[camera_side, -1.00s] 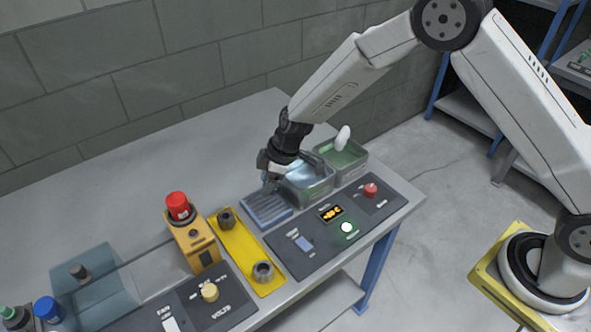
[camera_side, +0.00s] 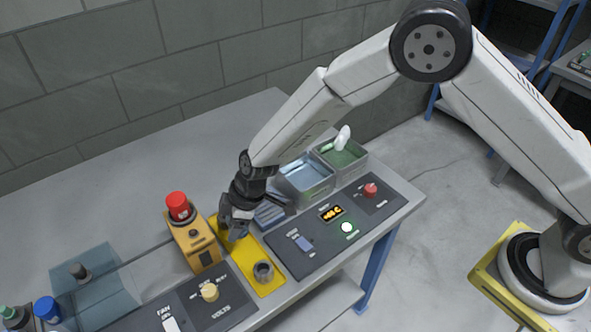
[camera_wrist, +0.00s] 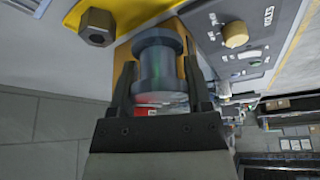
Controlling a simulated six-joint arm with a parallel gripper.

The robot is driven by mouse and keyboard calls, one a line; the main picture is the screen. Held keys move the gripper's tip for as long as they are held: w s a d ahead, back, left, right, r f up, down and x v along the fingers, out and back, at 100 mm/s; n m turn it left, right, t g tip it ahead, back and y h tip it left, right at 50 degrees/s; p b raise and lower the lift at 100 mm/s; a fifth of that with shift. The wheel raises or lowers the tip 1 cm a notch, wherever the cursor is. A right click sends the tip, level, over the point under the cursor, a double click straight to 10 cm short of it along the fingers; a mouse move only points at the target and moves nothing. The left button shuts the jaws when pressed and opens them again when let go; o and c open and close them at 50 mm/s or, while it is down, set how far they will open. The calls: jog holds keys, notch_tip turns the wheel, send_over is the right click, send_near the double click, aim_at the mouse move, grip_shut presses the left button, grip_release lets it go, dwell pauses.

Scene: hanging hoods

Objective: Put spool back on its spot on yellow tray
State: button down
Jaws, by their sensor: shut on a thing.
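My gripper (camera_wrist: 157,92) is shut on a grey metal spool (camera_wrist: 158,62), its two dark fingers on either side of it in the wrist view. In the side view my gripper (camera_side: 233,222) is at the back end of the yellow tray (camera_side: 254,256), and the spool is hard to make out there. The tray's edge also shows at the top left of the wrist view (camera_wrist: 65,47), with a dark hexagonal nut (camera_wrist: 97,27) on it. A grey ring-like part (camera_side: 263,271) stands on the tray's front end. The gripper hides the tray's back end.
An orange box with a red button (camera_side: 179,206) stands close left of the tray. A blue ribbed pad (camera_side: 272,213) and a dark control panel (camera_side: 320,235) lie to its right. Two metal bins (camera_side: 307,178) stand behind. The bench at the back left is clear.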

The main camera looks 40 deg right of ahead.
aim_at(235, 251)
jog(key=shift+f, duration=3.15)
jog(key=shift+f, duration=0.65)
grip_release()
jog(key=v, duration=0.8)
jog(key=shift+w+d, duration=0.1)
